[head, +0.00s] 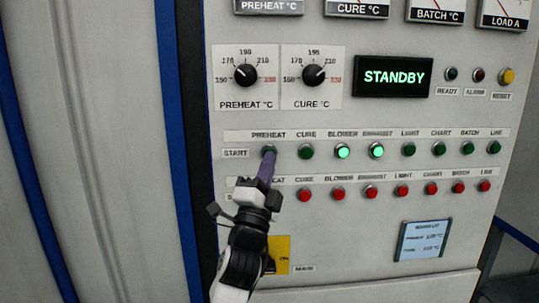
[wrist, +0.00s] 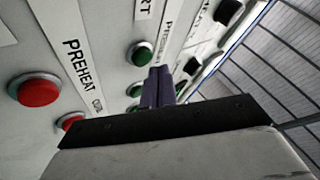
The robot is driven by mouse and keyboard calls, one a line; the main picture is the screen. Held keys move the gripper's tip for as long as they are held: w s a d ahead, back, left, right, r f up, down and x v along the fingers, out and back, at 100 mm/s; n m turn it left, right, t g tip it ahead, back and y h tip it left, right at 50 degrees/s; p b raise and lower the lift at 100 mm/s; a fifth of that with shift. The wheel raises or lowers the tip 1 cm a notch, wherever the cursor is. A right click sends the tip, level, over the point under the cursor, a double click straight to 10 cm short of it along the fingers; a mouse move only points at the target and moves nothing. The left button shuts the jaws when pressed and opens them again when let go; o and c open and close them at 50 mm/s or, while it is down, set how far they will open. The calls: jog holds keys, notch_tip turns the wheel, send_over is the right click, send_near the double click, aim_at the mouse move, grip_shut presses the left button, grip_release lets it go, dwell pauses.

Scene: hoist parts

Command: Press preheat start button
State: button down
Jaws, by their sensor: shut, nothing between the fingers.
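The preheat start button (head: 269,148) is a dark green, unlit push button at the left end of the START row. It also shows in the wrist view as a green dome (wrist: 138,53) in a metal ring. My gripper (head: 268,156) is shut and empty, with its slim purple fingers pointing at the panel. In the head view the fingertips overlap the lower part of this button. In the wrist view the fingertips (wrist: 158,75) appear just beside the dome. I cannot tell whether they touch it.
The blower (head: 343,152) and exhaust (head: 376,150) start buttons glow green. A row of red buttons sits below; my gripper hides the preheat one in the head view, but it shows in the wrist view (wrist: 38,90). The display (head: 394,77) reads STANDBY. Two dials sit above.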

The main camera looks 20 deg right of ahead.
jog(key=shift+w, duration=0.15)
jog(key=shift+w+d, duration=0.15)
jog(key=shift+w, duration=0.15)
jog(key=shift+w+d, duration=0.1)
jog(key=shift+w, duration=0.3)
dwell(0.9)
jog(key=shift+s+b, duration=0.1)
jog(key=shift+b, duration=0.25)
jog(key=shift+s+a, duration=0.25)
jog(key=shift+s, duration=0.5)
jog(key=shift+b, duration=0.3)
jog(key=s, duration=0.2)
jog(key=s+a+b, duration=0.1)
jog(key=s, duration=0.1)
jog(key=shift+s+a, duration=0.2)
jog(key=shift+s, duration=0.2)
